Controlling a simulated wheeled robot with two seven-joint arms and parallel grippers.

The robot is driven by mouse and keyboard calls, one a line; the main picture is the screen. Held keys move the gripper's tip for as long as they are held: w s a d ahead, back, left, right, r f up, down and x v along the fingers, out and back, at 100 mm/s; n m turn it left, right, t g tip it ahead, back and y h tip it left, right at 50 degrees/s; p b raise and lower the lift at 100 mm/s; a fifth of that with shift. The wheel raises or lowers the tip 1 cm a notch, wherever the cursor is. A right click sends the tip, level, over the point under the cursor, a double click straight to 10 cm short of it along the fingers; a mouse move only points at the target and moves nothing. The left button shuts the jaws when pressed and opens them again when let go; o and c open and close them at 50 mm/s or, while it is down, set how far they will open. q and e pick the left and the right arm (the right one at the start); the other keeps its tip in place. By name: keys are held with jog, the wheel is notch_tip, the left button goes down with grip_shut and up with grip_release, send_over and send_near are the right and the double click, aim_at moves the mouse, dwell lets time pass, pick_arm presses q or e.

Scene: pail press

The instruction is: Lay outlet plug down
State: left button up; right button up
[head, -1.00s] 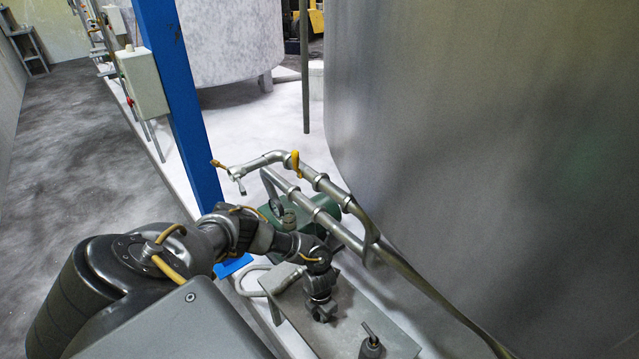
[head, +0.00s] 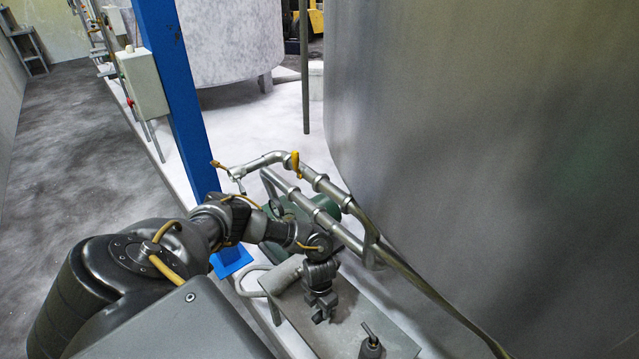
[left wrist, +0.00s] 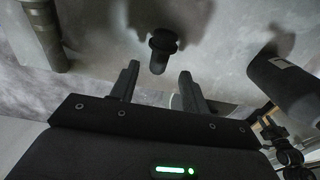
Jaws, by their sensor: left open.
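My left gripper (head: 323,316) is open and points down over the grey metal plate (head: 348,310) in the head view. In the left wrist view its two fingers (left wrist: 160,72) are spread apart. A small dark round piece with a wider end (left wrist: 162,42), probably the outlet plug, shows just beyond and between the fingertips. It looks free of both fingers, and nothing is held. I cannot make it out for sure in the head view, where the gripper may cover it.
A dark fitting with a lever (head: 371,346) stands near the plate's front end. Metal pipes (head: 330,222) run beside a large steel tank (head: 480,130) on the right. A blue post (head: 178,100) rises behind my arm. The floor at left is clear.

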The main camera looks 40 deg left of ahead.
aim_at(320, 314)
pick_arm(q)
notch_tip(320, 314, up, 8)
jog(key=shift+f, duration=0.15)
dwell(0.6)
